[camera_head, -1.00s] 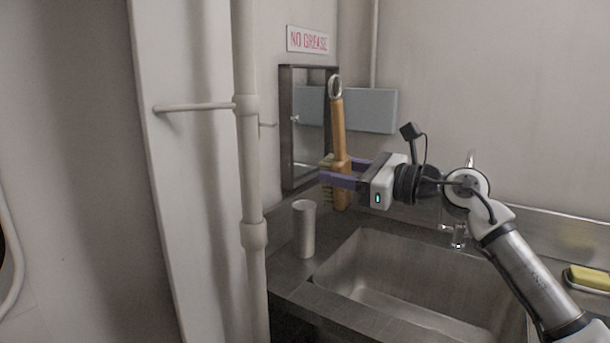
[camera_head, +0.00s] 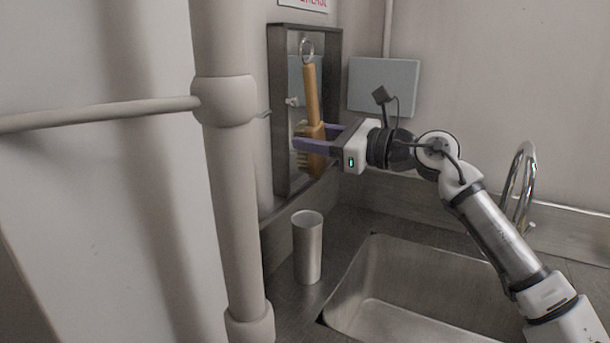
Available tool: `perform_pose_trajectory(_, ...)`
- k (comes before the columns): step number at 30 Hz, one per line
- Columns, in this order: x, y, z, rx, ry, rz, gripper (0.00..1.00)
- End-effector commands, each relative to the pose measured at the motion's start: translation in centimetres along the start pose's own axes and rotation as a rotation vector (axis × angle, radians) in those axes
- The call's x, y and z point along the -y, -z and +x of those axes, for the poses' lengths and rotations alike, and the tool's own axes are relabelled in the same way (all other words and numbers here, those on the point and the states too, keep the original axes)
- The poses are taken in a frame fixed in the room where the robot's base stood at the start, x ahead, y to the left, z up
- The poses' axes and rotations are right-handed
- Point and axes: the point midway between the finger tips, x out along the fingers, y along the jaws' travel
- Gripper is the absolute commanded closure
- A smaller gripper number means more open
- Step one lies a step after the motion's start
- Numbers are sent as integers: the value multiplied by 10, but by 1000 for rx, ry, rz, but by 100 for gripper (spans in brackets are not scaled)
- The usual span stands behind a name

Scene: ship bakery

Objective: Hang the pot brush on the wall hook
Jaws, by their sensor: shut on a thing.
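The pot brush (camera_head: 312,95) has a wooden handle, a metal ring at its top and pale bristles low on its left side. It is nearly upright, ring up. My gripper (camera_head: 304,138) is shut on its wooden lower part with purple fingers, holding it in the air before the framed mirror. A small hook-like piece (camera_head: 265,114) shows just right of the pipe, left of the brush and apart from it. A small pale piece (camera_head: 292,101) also shows within the mirror frame; I cannot tell whether it is a reflection.
A thick vertical pipe (camera_head: 231,190) and a horizontal rod (camera_head: 100,116) stand at the left. The mirror frame (camera_head: 279,110) is behind the brush. A metal cup (camera_head: 307,250) stands below, beside the sink (camera_head: 400,290). A tap (camera_head: 524,185) rises at the right. A grey box (camera_head: 385,84) is on the wall.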

Motion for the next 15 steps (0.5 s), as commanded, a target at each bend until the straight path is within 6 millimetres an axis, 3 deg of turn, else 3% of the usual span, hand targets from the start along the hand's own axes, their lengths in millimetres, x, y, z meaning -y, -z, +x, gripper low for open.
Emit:
perform_pose_trajectory(3,-6,28,0,0,0,0,87)
perform_pose_trajectory(15,-20,91,0,0,0,0,87)
